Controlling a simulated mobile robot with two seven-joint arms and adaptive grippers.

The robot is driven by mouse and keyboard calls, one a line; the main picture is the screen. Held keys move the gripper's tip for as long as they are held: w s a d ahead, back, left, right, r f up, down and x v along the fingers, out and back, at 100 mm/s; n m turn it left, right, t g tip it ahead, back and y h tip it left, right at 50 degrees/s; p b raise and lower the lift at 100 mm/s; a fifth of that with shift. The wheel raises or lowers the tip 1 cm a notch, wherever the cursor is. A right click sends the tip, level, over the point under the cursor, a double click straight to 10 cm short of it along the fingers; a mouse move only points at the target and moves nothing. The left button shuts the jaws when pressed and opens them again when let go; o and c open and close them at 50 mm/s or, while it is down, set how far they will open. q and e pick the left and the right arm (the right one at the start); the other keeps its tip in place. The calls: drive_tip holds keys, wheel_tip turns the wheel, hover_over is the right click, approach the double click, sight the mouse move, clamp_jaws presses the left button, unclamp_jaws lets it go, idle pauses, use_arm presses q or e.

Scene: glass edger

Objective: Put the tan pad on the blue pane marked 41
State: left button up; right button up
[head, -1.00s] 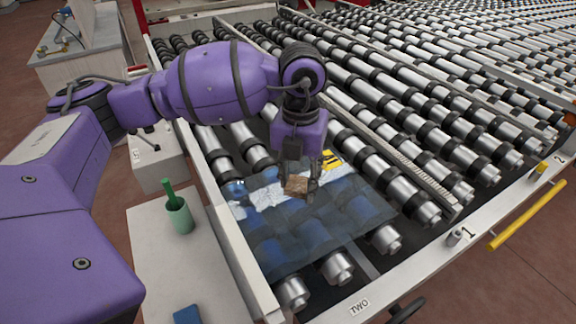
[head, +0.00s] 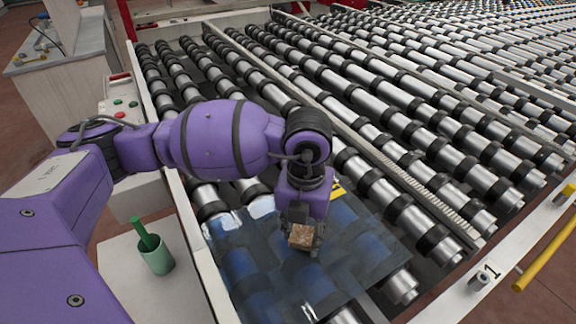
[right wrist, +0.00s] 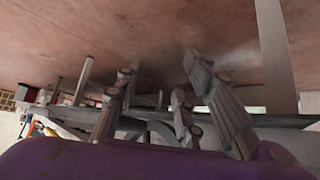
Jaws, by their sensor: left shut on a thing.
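The blue pane (head: 252,268) is a see-through sheet lying on the rollers in the head view. A yellow label (head: 337,189) shows at its far edge, partly hidden by my left gripper; I cannot read a number on it. The tan pad (head: 301,237) is a small brown block between the fingers of my left gripper (head: 303,240). The gripper points down over the pane's middle, shut on the pad. I cannot tell whether the pad touches the glass. The right wrist view shows my right gripper (right wrist: 150,105) with its fingers spread apart, empty, over a brown floor.
Rows of rollers (head: 383,172) fill the right and back. A green cup (head: 157,256) with a green-handled tool stands on a white side table (head: 118,258) at left. A yellow rail (head: 545,250) is at front right. A button box (head: 121,105) is behind the arm.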

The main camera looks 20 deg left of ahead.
sight(304, 235)
use_arm(q)
drive_tip(key=shift+s+d+r, duration=0.15)
drive_tip(key=shift+r, duration=0.1)
drive_tip(key=shift+d, duration=0.15)
drive_tip(key=shift+f, duration=0.25)
drive_tip(key=o, duration=0.7)
drive_tip(key=shift+o, duration=0.6)
wheel_tip(304, 235, up, 12)
drive_tip(key=shift+r, duration=0.25)
use_arm(e)
drive_tip(key=shift+s+d+r, duration=0.1)
drive_tip(key=shift+d+r, duration=0.05)
drive_tip(key=shift+r, duration=0.15)
drive_tip(key=shift+s+d+f, duration=0.1)
drive_tip(key=shift+s+d, duration=0.05)
drive_tip(key=shift+d, duration=0.05)
